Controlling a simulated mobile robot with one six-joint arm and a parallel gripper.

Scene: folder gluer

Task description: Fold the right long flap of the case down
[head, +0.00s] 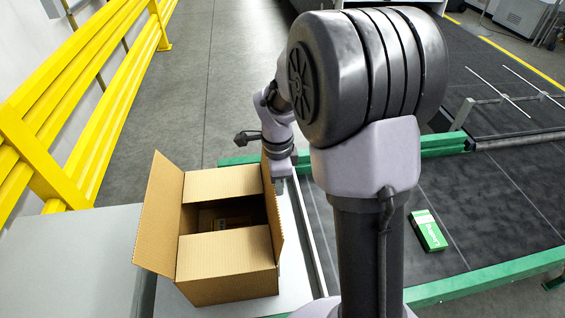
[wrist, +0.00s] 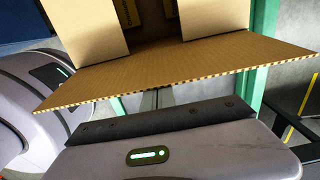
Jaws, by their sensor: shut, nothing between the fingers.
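The open cardboard case (head: 228,286) stands on a pale grey surface in the head view. Its two short flaps (head: 222,183) lie folded inward, with a gap between them into the dark inside. Its left long flap (head: 158,215) leans outward. Its right long flap (head: 273,212) stands roughly upright, seen nearly edge-on; it crosses the wrist view (wrist: 185,72) as a wide brown sheet. My gripper (wrist: 157,100) is shut and empty, close to this flap on its outer side. Whether they touch, I cannot tell. In the head view the fingertips are hidden.
A green box (head: 427,230) lies on the dark conveyor (head: 490,215) to the right, which has green side rails. Yellow guard rails (head: 95,85) run along the left. A grey table top (head: 65,260) is left of the case. Something printed lies inside the case.

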